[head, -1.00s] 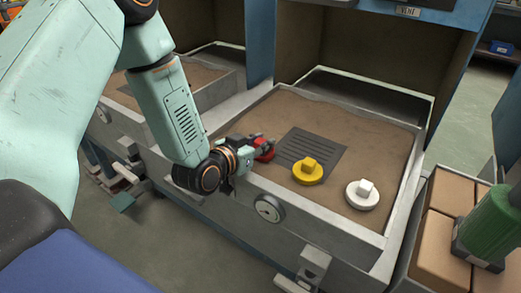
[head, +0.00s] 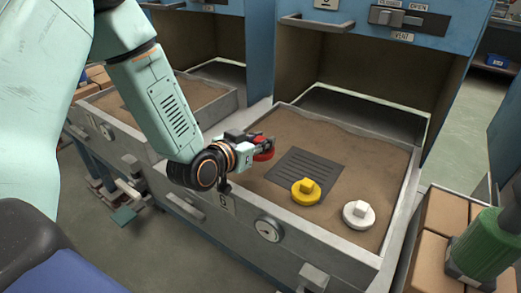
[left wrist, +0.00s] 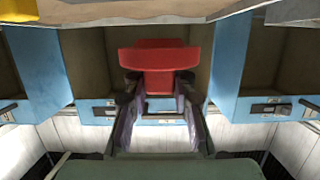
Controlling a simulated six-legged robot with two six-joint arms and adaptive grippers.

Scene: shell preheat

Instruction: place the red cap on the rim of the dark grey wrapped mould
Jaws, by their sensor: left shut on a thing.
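The red cap (head: 264,149) is in my left gripper (head: 250,142), which is shut on it. In the head view the gripper and cap are above the left part of the front sand bed (head: 342,134). In the left wrist view the red cap (left wrist: 160,57) sits between the two fingers (left wrist: 160,108), with its broad red part beyond the fingertips. I cannot make out a dark grey wrapped mould in either view. My right gripper is not in view.
A dark grey slotted plate (head: 300,168) lies in the sand. A yellow cap (head: 305,191) and a white cap (head: 358,214) stand near it. The bed's grey rim (head: 330,240) carries a round gauge (head: 268,229). Brown boxes (head: 445,210) and a green cylinder (head: 487,243) are at right.

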